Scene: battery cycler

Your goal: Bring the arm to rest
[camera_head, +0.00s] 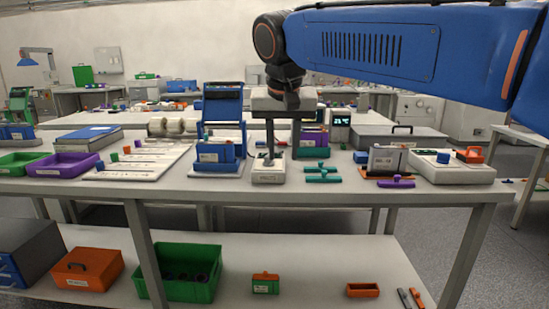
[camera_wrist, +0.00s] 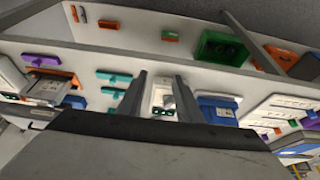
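My blue arm (camera_head: 375,45) reaches in from the upper right, with its wrist hanging over the workbench (camera_head: 340,191). My gripper (camera_head: 283,153) points down above the bench. In the wrist view its two fingers (camera_wrist: 160,76) stand apart, with nothing seen held between them. A small white device (camera_head: 268,178) with a dark upright part is on the bench just below the gripper. It also shows between the fingers in the wrist view (camera_wrist: 161,95). Whether a finger touches it I cannot tell.
A blue stand (camera_head: 221,150) is close left of my gripper. Teal parts (camera_head: 322,179) lie to the right, then a grey holder (camera_head: 388,160) and a white unit (camera_head: 450,172). Purple (camera_head: 65,165) and green trays are at left. The lower shelf holds a green crate (camera_head: 180,289).

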